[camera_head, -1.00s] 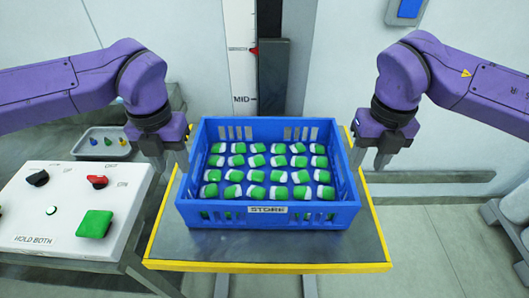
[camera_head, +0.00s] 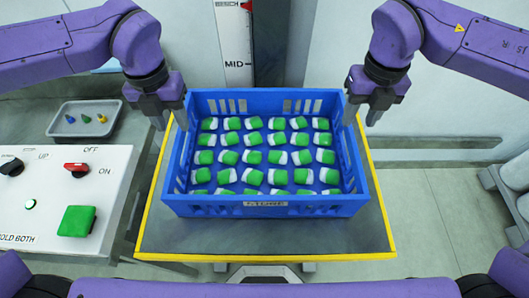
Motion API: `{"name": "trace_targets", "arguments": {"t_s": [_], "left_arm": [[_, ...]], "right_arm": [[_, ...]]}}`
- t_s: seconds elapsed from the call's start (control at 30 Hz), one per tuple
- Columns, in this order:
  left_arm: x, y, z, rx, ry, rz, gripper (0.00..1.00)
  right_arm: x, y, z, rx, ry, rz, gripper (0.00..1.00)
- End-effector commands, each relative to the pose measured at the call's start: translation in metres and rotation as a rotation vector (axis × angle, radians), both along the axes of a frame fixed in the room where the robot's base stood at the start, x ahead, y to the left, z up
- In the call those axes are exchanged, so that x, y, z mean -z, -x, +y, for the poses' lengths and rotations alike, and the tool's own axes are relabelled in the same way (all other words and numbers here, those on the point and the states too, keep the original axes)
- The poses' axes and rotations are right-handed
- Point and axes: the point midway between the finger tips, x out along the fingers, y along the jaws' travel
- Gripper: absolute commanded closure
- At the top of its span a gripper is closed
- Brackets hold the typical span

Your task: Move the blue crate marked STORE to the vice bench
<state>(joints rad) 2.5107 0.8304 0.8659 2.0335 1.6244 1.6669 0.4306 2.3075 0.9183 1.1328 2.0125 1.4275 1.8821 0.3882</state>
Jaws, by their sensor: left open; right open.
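The blue crate (camera_head: 265,208) stands on a grey platform with a yellow edge (camera_head: 265,256). Its STORE label (camera_head: 265,204) is on the near wall. It holds several rows of green-and-white pieces (camera_head: 253,157). My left gripper (camera_head: 168,122) is open at the crate's left far corner, its fingers pointing down beside the left wall. My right gripper (camera_head: 362,116) is open at the right far corner, its fingers near the right wall. I cannot tell whether either touches the crate. The vice bench is not in view.
A white control box (camera_head: 118,214) with a green button (camera_head: 77,221), a red switch and a black knob stands at the left. A grey tray (camera_head: 84,122) with small coloured parts lies behind it. A mast marked MID (camera_head: 235,64) rises behind the crate. Open floor (camera_head: 446,222) lies to the right.

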Motion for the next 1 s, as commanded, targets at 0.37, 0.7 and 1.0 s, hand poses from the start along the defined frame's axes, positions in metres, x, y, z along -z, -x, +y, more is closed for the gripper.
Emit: {"name": "trace_targets", "arguments": {"t_s": [0.37, 0.7, 1.0], "left_arm": [[0.064, 0.000, -0.001, 0.003, 0.000, 0.001, 0.57], [0.074, 0.000, -0.001, 0.003, 0.000, -0.001, 0.57], [0.074, 0.000, -0.001, 0.003, 0.000, -0.001, 1.00]], "right_arm": [[0.064, 0.001, -0.001, 0.002, 0.000, 0.001, 0.57], [0.074, 0.001, -0.001, 0.002, 0.000, -0.002, 0.57], [0.073, 0.001, -0.001, 0.002, 0.000, -0.002, 1.00]]}}
